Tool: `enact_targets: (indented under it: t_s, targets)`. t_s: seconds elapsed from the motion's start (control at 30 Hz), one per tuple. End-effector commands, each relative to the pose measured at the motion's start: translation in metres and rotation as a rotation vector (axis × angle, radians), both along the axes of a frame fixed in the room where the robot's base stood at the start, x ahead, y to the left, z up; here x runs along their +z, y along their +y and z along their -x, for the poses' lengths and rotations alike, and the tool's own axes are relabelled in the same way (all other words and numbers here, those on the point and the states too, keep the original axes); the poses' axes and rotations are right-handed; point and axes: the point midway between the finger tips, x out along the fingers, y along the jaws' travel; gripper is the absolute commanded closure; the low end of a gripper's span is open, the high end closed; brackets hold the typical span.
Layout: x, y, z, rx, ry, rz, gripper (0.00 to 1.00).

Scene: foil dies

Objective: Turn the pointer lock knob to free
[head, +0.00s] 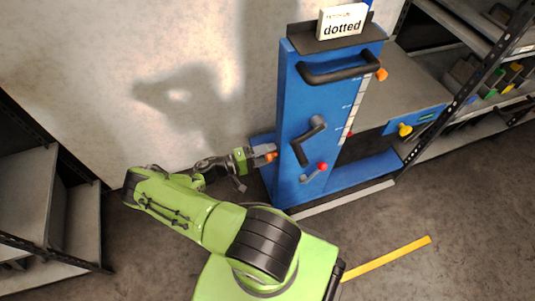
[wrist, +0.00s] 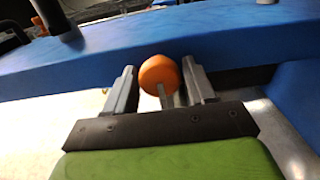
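An orange round knob (wrist: 160,73) with a thin grey piece below it sits between my two fingertips in the wrist view, at the edge of the blue post. In the head view it is the orange spot (head: 271,155) at the left side of the blue post (head: 292,120). My gripper (wrist: 160,82) has one finger on each side of the knob, very close to it. I cannot tell whether the fingers touch it. No free or locked marking is readable. The pointer on the white scale (head: 355,104) is too small to make out.
The post's front carries a black bar handle (head: 340,67), a dark crank (head: 308,140) and a red-tipped lever (head: 314,172). Another orange knob (head: 382,74) and a yellow knob (head: 404,130) are to the right. A sign (head: 342,23) reads "dotted". Shelves (head: 35,190) stand at the left.

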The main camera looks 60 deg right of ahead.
Motion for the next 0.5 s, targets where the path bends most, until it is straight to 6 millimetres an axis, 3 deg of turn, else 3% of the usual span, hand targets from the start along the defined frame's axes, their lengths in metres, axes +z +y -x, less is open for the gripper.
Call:
enact_targets:
  t_s: [0.5]
  targets:
    - [-0.0009,0.004,-0.0021,-0.003,0.001,-0.003,0.34]
